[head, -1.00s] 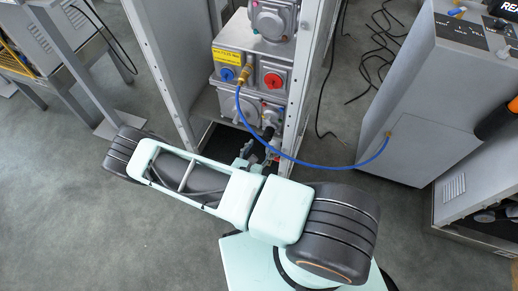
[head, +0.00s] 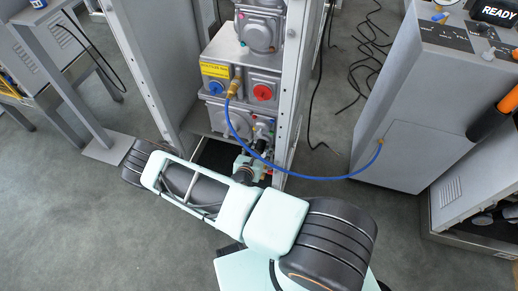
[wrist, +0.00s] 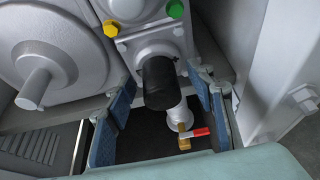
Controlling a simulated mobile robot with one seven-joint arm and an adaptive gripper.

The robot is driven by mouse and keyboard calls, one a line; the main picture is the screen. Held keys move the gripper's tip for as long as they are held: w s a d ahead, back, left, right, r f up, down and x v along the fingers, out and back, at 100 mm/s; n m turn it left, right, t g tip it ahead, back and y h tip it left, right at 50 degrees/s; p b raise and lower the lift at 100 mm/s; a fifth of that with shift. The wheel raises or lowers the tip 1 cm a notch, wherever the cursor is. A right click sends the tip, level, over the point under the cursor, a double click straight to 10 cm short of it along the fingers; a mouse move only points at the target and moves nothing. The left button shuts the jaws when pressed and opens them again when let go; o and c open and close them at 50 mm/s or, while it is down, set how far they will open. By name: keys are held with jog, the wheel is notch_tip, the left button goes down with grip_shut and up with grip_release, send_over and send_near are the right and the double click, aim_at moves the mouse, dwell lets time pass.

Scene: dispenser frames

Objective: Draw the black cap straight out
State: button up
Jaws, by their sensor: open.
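The black cap (wrist: 159,83) is a dark cylinder on a grey metal fitting low on the dispenser's front. It points toward the wrist camera. In the head view it shows as a small dark shape (head: 262,146) just beyond my gripper (head: 247,167). In the wrist view my gripper (wrist: 160,110) is open, with one blue-padded finger left of the cap and the other right of it. Gaps show on both sides, and I see no contact. How deep the fingers reach along the cap is hard to tell.
A red-handled valve (wrist: 194,133) sits just below the cap, near the right finger. A yellow plug (wrist: 110,28) and a green plug (wrist: 175,9) are above. A blue hose (head: 300,177) loops close to my gripper. The frame's right post (head: 292,90) stands beside it.

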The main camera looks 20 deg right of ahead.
jog(key=c, duration=1.3)
jog(key=shift+s+a, duration=0.1)
jog(key=s+a+p, duration=0.1)
jog(key=s+a, duration=0.3)
jog(key=s, duration=0.2)
jog(key=shift+s+a+p, duration=0.15)
jog(key=shift+a+p, duration=0.1)
jog(key=shift+p, duration=0.05)
dwell(0.4)
